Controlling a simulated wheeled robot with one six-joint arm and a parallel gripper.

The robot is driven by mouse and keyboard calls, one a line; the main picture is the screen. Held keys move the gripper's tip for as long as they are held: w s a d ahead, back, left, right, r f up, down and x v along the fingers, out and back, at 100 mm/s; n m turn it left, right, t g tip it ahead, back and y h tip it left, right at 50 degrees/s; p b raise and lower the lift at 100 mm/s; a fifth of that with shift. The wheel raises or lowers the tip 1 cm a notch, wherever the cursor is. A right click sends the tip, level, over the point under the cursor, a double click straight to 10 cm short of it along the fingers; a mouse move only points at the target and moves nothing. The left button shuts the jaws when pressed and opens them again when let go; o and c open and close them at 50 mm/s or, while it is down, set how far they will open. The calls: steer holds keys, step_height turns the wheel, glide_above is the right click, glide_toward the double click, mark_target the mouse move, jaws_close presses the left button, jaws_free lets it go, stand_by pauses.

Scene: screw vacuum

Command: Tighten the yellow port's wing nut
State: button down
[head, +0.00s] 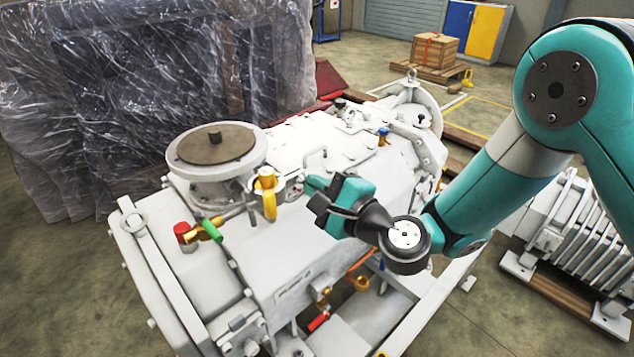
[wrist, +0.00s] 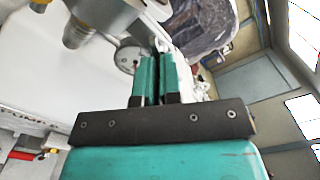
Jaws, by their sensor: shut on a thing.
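My gripper (head: 312,184) reaches left over the white vacuum pump (head: 300,245). Its teal fingers also show in the wrist view (wrist: 159,72), close together. A small pale piece (wrist: 160,44) shows at their tips and seems to be the wing nut; most of it is hidden by the fingers. A yellow fitting (head: 267,198) with a lever hanging down stands just left of the fingertips, apart from them. I cannot tell for sure which port the held nut belongs to.
A round gauge (wrist: 128,56) sits close beside the fingers. A green-handled valve (head: 212,230) with a red cap (head: 181,229) and a round flange (head: 216,146) lie further left. A blue-topped valve (head: 383,136) is behind. A plastic-wrapped load (head: 150,90) stands at the back left.

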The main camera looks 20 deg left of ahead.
steer(key=shift+f, duration=0.1)
stand_by(0.3)
steer(key=c, duration=1.3)
jaws_free()
steer(key=shift+d, duration=0.1)
steer(key=b+v, duration=1.7)
steer(key=b, duration=0.6)
steer(key=shift+s+d, duration=0.1)
steer(key=shift+d, duration=0.05)
